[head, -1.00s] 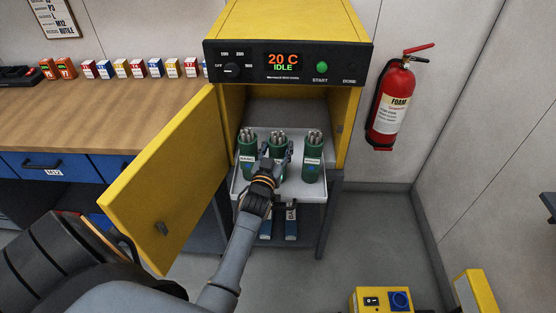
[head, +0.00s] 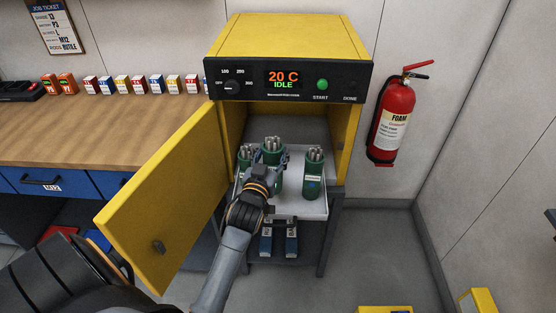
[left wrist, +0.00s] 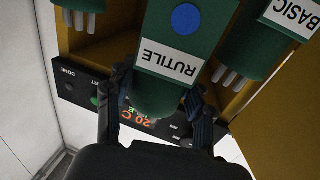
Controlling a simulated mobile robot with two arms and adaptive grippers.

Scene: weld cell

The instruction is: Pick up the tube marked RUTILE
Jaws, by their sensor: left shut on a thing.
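The green tube marked RUTILE (left wrist: 168,62) fills the middle of the left wrist view, with a blue dot above its label. My left gripper (left wrist: 160,100) is shut around it, one finger on each side. In the head view this is the middle tube (head: 271,150), its top a little higher than its neighbours'; my gripper (head: 268,170) hides much of it. The tube marked BASIC (left wrist: 285,30) stands to one side; in the head view it is the left tube (head: 245,154). Another green tube (head: 313,175) stands at the right. My right gripper is not in view.
The yellow oven (head: 290,40) reads 20 C IDLE. Its door (head: 165,200) hangs open on the left, close to my left arm. The tubes' tray (head: 316,208) sticks out of the oven. Blue packs (head: 291,240) lie below. A fire extinguisher (head: 392,115) hangs right.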

